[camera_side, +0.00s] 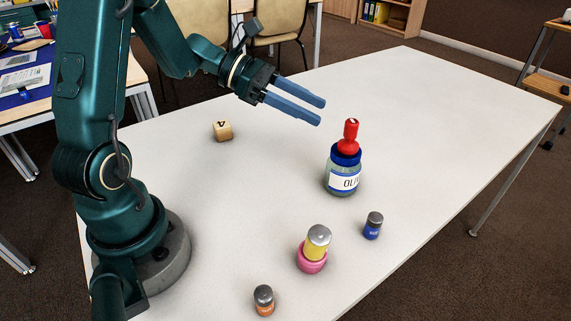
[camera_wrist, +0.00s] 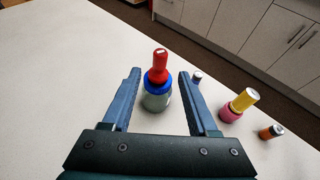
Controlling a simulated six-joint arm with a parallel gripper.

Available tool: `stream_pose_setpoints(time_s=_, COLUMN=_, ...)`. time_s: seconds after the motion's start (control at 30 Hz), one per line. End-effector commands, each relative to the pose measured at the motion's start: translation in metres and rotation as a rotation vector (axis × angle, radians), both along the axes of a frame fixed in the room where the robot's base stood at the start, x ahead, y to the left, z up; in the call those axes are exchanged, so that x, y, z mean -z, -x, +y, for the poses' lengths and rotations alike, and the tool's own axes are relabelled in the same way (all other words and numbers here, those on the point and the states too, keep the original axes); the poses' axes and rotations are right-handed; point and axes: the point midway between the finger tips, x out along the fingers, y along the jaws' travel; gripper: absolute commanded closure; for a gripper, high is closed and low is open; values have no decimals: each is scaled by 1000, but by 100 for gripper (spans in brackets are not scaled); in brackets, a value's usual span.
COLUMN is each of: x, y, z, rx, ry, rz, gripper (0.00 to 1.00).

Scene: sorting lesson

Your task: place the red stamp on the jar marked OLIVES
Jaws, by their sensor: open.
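The red stamp (camera_side: 350,135) stands upright on the blue lid of the jar marked OLIVES (camera_side: 343,180), whose label is partly turned away. In the wrist view the red stamp (camera_wrist: 160,66) and the jar (camera_wrist: 156,101) appear beyond and between my fingers. My gripper (camera_side: 321,112) is open and empty. In the side view its blue fingertips are up and to the left of the stamp, apart from it. The wrist view shows both fingers of my gripper (camera_wrist: 160,75) spread wide, with nothing held between them.
The table's far part is clear.

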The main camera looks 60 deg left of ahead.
Motion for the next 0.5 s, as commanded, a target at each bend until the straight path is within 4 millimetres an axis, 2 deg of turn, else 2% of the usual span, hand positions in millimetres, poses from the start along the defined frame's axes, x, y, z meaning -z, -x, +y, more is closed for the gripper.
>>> stream_pose_setpoints(time_s=0.13, x=-4, y=7, z=-3, rx=35, ry=-29, rz=-11, gripper=41)
stream_pose_setpoints(time_s=0.27, x=-11, y=28, z=-34, rx=220, ry=-181, rz=-69, gripper=41)
stream_pose_setpoints(time_s=0.4, x=-13, y=74, z=-74, rx=563, ry=-486, rz=-201, gripper=41)
stream_pose_setpoints(time_s=0.5, x=-8, y=108, z=-87, rx=817, ry=-728, rz=-317, gripper=41)
